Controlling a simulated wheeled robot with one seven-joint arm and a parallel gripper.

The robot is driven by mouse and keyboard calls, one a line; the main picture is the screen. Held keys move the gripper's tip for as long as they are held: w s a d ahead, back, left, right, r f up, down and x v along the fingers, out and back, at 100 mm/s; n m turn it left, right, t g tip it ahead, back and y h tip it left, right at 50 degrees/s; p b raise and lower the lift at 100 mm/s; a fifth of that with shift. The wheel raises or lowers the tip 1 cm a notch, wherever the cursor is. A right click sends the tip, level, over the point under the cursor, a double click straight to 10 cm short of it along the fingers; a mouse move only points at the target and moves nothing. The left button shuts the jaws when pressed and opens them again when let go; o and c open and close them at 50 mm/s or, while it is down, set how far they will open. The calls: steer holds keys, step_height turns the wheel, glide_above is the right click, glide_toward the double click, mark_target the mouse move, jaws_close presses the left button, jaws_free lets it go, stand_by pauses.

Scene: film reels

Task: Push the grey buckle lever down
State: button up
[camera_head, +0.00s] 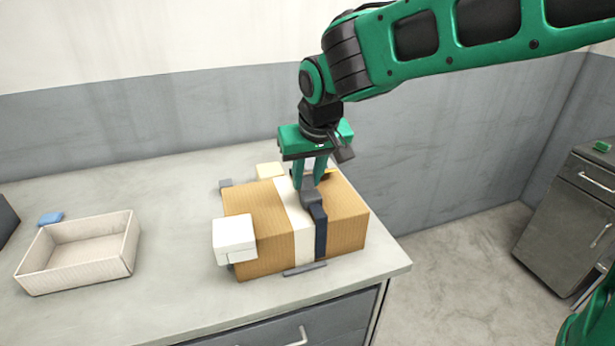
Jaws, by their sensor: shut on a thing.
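A brown cardboard box (268,232) sits near the right front of the grey worktop. A white band (299,232) and a dark blue strap (320,241) run side by side over its top and down its front. The grey buckle (310,197) is on the box top at the strap's upper end. My gripper (309,184) points down from above with its green fingers at the buckle, shut on the grey buckle lever. The fingers hide part of the lever, and its exact angle is hard to tell.
A white block (234,238) is at the box's left front corner and a cream block (270,171) behind it. An open pale tray (128,247) stands at left, with a small blue item (50,218) behind it. Worktop between tray and box is clear.

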steer(key=shift+w+a+f+g+h, duration=0.1)
steer(key=shift+w+g+h, duration=0.35)
steer(key=shift+g, duration=0.75)
steer(key=shift+w+g, duration=0.25)
steer(key=shift+g, duration=0.75)
steer(key=o, duration=1.1)
steer(key=shift+c, duration=0.2)
step_height(320, 180, up, 11)
steer(key=shift+w+f, duration=0.15)
